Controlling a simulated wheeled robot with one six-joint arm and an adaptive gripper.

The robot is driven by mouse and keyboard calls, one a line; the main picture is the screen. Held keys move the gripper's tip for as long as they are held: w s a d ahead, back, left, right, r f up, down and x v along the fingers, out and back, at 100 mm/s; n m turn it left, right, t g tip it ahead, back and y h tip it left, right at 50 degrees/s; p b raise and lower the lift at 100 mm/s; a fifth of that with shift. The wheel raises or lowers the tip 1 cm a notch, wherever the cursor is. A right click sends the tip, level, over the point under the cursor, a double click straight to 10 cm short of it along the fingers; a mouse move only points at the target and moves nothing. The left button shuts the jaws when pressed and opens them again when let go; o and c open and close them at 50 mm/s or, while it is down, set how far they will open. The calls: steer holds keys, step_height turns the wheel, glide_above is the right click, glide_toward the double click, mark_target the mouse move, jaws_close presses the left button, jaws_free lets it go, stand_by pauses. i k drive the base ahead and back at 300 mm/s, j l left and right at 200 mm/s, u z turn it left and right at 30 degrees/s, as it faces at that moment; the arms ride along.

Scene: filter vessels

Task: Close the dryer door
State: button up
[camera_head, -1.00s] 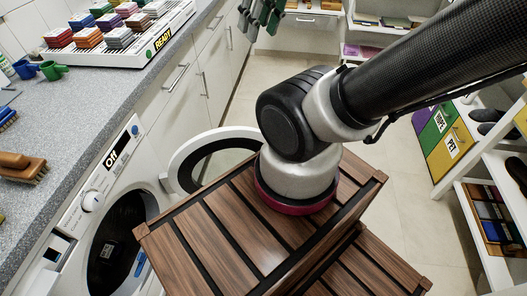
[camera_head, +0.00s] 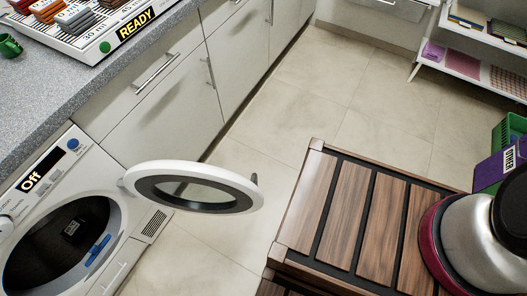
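The dryer (camera_head: 126,250) stands at the lower left under the grey counter. Its display reads "Off". Its round door (camera_head: 243,193), a white ring with a dark inner rim and clear glass, stands wide open, swung out to the right from its hinge. A small dark handle or latch shows at the door's far right edge. The drum opening (camera_head: 60,245) is dark, with a blue part at its rim and a small label inside. My gripper is out of view; only the base part of my arm shows at the lower right.
My slatted wooden body top fills the lower right, a short gap from the door. Pale floor tiles (camera_head: 300,85) lie clear beyond the door. Grey cabinets (camera_head: 160,100) run behind the dryer. A "READY" tray (camera_head: 85,45) sits on the counter. White shelves (camera_head: 470,65) stand at the upper right.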

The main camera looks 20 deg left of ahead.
mark_target(139, 181)
steer(key=i+l, duration=0.15)
steer(key=i, duration=0.35)
steer(key=i+l+z, duration=0.1)
steer(key=i, duration=0.4)
steer(key=i+u, duration=0.45)
steer(key=i+l+u, duration=0.15)
steer(key=u, duration=0.3)
steer(key=i+u, duration=0.1)
steer(key=u, duration=0.35)
steer(key=i+l+u, duration=0.1)
steer(key=u, duration=0.35)
steer(key=i+l+u, duration=0.1)
steer(key=u, duration=0.3)
steer(key=i+l+u, duration=0.15)
steer(key=u, duration=0.3)
steer(key=l+u, duration=0.15)
steer(key=u, duration=0.3)
steer(key=i+l+u, duration=0.15)
steer(key=u, duration=0.3)
steer(key=i+l+u, duration=0.15)
steer(key=u, duration=0.3)
steer(key=l+u, duration=0.4)
steer(key=i+l+u, duration=0.15)
steer(key=u, duration=0.3)
steer(key=k+j+u, duration=0.35)
steer(key=k+j, duration=0.35)
